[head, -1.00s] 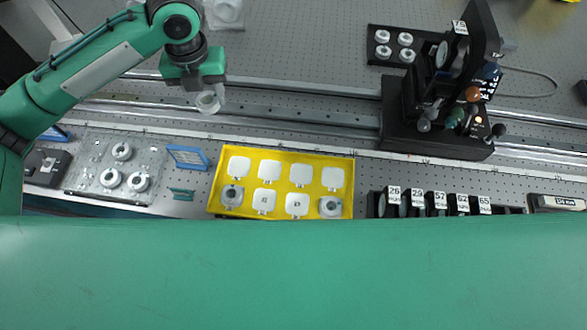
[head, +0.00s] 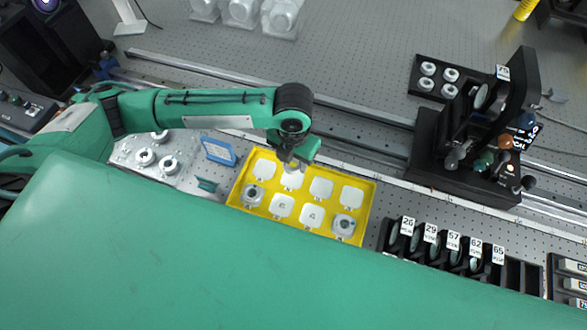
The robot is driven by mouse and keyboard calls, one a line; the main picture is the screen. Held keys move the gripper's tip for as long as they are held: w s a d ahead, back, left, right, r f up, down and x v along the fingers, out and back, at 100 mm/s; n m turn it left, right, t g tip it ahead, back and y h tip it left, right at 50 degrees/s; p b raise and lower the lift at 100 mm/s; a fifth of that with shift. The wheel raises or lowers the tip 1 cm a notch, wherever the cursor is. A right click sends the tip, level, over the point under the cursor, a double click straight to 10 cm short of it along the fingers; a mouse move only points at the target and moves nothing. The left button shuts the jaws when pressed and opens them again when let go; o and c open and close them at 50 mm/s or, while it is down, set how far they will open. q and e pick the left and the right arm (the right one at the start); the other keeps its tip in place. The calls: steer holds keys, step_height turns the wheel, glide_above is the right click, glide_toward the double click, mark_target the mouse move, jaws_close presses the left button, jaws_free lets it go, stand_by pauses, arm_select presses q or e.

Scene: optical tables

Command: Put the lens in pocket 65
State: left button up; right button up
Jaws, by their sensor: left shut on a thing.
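My left gripper (head: 293,164) is over the yellow tray (head: 233,222), near its back edge. It is shut on a small whitish round piece, mostly hidden under the fingers now, which looks like the ring-shaped lens. I cannot tell whether the piece touches the tray. The black rack (head: 530,277) stands at the lower right with labels 26, 29, 57, 62 and 65. The 65 label (head: 498,254) marks the rightmost labelled pocket; I cannot tell whether that pocket is empty. My right gripper is not in view.
The yellow tray holds several white square pads and two grey round parts. A black optical stand (head: 465,165) labelled 75 stands behind the rack. A clear plate with white rings (head: 145,157) and a blue frame (head: 218,151) lie left. Metal rails cross behind the tray.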

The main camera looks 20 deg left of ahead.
mark_target(293, 178)
arm_select(q)
steer(key=shift+f, duration=3.35)
steer(key=shift+f, duration=0.15)
steer(key=o, duration=1)
steer(key=shift+r, duration=0.3)
step_height(293, 178, up, 10)
steer(key=shift+r+b, duration=0.25)
steer(key=shift+b, duration=0.35)
steer(key=shift+r, duration=0.65)
